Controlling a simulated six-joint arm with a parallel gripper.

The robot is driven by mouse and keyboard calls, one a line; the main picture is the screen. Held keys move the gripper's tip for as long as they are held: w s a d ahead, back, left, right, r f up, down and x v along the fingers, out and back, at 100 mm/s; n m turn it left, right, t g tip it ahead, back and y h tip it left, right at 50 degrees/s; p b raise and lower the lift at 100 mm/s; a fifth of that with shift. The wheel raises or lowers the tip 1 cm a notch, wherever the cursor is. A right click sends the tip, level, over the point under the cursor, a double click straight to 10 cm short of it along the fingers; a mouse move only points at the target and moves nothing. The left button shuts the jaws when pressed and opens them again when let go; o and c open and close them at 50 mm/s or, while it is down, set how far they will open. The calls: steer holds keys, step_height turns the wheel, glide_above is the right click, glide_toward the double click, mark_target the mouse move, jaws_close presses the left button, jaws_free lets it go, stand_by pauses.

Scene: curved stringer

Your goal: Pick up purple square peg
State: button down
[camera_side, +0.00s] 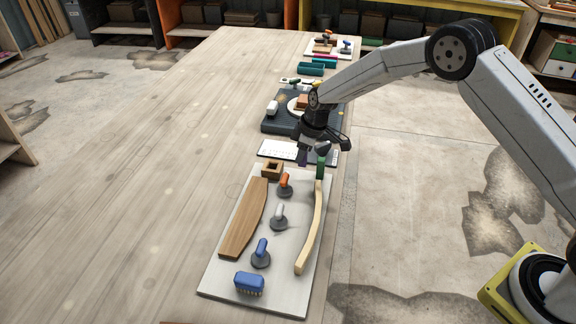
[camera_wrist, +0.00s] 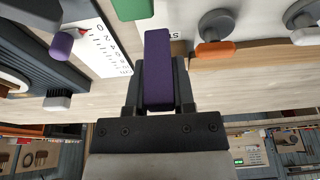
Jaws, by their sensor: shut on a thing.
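The purple square peg (camera_wrist: 158,65) is a long dark purple bar, between the two black fingers of my gripper (camera_wrist: 158,88) in the wrist view. The fingers are shut on it, and its far end sticks out beyond them. In the side view my gripper (camera_side: 313,148) is above the table, near the far end of the grey board, with a small bit of purple (camera_side: 302,158) showing under it. The rest of the peg is hidden there by the gripper. I cannot tell how high the peg is above the surface.
The grey board (camera_side: 220,278) carries a pale curved strip (camera_side: 311,230), a brown wooden piece (camera_side: 244,222), a hollow wooden block (camera_side: 271,169), several handled tools and a blue brush (camera_side: 249,283). A green piece (camera_side: 320,166) stands close to my gripper. The table's left side is clear.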

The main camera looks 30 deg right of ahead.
steer(key=s+d+r, duration=0.1)
steer(key=s+r, duration=0.7)
steer(key=s, duration=0.4)
steer(key=shift+s+d+r, duration=0.2)
steer(key=shift+s+r, duration=0.05)
steer(key=shift+s, duration=0.1)
stand_by(0.4)
